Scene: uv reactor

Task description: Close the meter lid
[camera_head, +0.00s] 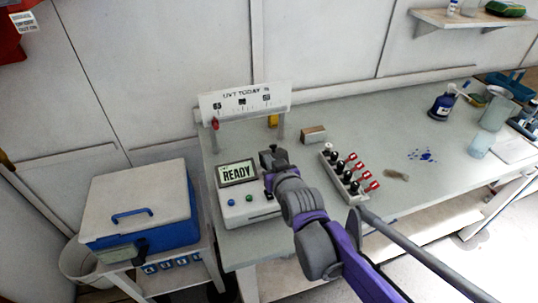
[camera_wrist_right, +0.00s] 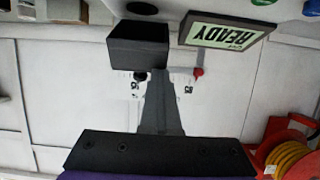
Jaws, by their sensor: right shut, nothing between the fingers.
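The white meter (camera_head: 250,207) stands on the bench with its screen (camera_head: 238,172) reading READY. In the right wrist view the picture is upside down and the screen (camera_wrist_right: 226,33) is at the upper right. A dark square block, which looks like the raised meter lid (camera_wrist_right: 138,46), stands beside a dark round opening (camera_wrist_right: 142,8). My right gripper (camera_wrist_right: 157,75) is shut and empty, its fingertips close to the lid's edge; contact cannot be told. My left gripper is not in view.
A small box (camera_head: 313,134) and a sign stand (camera_head: 245,101) are behind. A blue-and-white cooler (camera_head: 140,208) is at left.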

